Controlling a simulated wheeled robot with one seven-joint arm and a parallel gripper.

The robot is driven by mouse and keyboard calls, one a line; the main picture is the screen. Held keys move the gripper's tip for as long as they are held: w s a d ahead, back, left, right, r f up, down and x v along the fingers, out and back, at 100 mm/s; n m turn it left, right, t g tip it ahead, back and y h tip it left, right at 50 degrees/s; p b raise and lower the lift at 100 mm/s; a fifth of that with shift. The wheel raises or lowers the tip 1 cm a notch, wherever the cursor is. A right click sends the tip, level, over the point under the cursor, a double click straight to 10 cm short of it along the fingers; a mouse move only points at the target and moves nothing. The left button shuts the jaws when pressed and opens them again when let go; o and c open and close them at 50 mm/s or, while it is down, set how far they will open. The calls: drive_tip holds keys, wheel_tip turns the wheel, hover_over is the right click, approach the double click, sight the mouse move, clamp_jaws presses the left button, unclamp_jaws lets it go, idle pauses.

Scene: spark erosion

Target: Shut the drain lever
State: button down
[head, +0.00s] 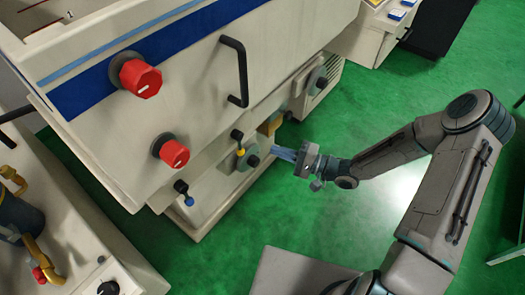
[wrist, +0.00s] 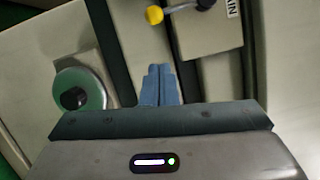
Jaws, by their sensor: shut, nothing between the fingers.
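A small lever with a yellow ball end (head: 240,152) and a black knob end (head: 237,134) sits on the lower front of the beige machine. In the wrist view its yellow ball (wrist: 154,15) and black knob (wrist: 205,4) show at the top edge. A cut-off label (wrist: 233,8) beside it appears to end in "IN". My gripper (head: 283,154) is shut and empty, pointing at the machine front to the right of the lever. In the wrist view its blue fingertips (wrist: 159,84) lie together below the lever, apart from it in the picture.
A round green-grey dial with a black knob (wrist: 72,98) is left of my fingers. A blue-ended lever (head: 189,201) is lower left, with red knobs (head: 140,79) and a black handle (head: 240,72) above. The green floor (head: 375,110) is open to the right.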

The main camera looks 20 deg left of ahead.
drive_tip(key=d, duration=0.6)
drive_tip(key=shift+s+b, duration=0.45)
drive_tip(key=shift+d+f, duration=0.1)
